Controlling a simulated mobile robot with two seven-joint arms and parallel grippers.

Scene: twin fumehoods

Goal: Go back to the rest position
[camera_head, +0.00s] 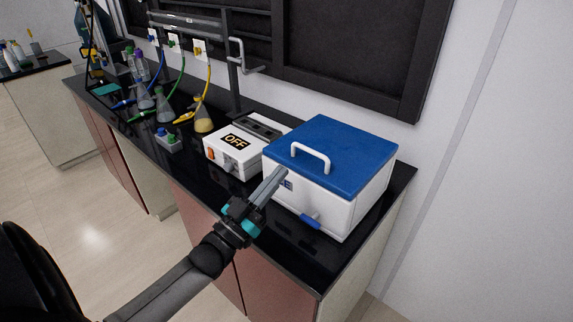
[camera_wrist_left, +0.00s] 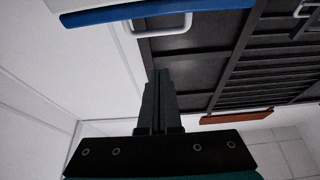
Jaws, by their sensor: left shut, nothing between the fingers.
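My left gripper (camera_head: 273,183) is shut with nothing held. Its fingertips are in front of the white box with the blue lid (camera_head: 345,150), near the box's front face; I cannot tell whether they touch it. In the left wrist view the closed fingers (camera_wrist_left: 160,80) point up, and the blue lid's edge (camera_wrist_left: 110,13) and white handle (camera_wrist_left: 165,28) show above them. The lid lies closed on the box, with its handle upright. My right gripper is not in view.
A white device with an OFF display (camera_head: 236,142) stands left of the box. Flasks with coloured tubing (camera_head: 203,122) and a small rack (camera_head: 167,140) stand farther left on the black bench (camera_head: 190,165). A dark fumehood frame (camera_head: 350,60) is behind. The floor (camera_head: 100,210) on the left is clear.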

